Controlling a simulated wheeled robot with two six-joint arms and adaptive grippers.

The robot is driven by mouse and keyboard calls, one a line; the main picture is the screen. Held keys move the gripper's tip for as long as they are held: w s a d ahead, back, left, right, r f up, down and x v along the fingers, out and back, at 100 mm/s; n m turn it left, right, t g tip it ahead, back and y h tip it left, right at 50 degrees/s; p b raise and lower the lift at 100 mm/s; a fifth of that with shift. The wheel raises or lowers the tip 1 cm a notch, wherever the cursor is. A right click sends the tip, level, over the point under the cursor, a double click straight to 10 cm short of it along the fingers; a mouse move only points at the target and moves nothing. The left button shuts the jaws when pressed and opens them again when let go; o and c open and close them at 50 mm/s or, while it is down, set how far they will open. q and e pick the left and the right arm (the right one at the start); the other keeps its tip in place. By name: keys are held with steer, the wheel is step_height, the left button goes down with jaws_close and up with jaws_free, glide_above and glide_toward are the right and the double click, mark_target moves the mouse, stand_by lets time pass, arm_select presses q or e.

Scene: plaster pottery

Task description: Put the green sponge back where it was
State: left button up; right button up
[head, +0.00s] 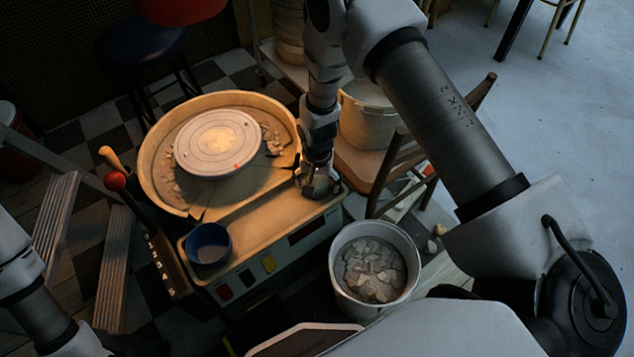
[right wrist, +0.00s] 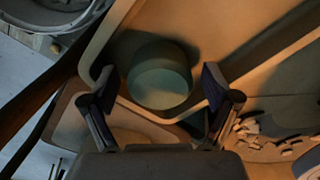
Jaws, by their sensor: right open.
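The green sponge (right wrist: 160,76) is a short, round, dull green block in the right wrist view. It rests on the tan deck of the pottery wheel (head: 262,212), near the deck's right edge. My right gripper (right wrist: 162,88) is open, with one finger on each side of the sponge and a visible gap to each. In the head view the right gripper (head: 318,178) points down over that same spot, and the sponge is mostly hidden by it. My left arm shows only at the lower left of the head view; its gripper is out of view.
A blue bowl (head: 208,244) stands on the deck's front left. A round wheel head (head: 216,142) sits in the basin with clay scraps. A bucket of plaster pieces (head: 372,268) stands right of the deck.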

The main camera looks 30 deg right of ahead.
mark_target(317, 181)
step_height(317, 181, up, 12)
steer(key=p, duration=0.3)
steer(key=s+f+n, duration=0.3)
steer(key=s+f, duration=0.3)
steer(key=s, duration=0.6)
steer(key=s+f+n, duration=0.4)
steer(key=s+f, duration=0.1)
steer(key=s, duration=0.8)
steer(key=shift+s+f, duration=0.15)
steer(key=shift+f, duration=0.25)
step_height(317, 181, up, 21)
steer(key=p, duration=2.1)
steer(key=shift+d, duration=0.1)
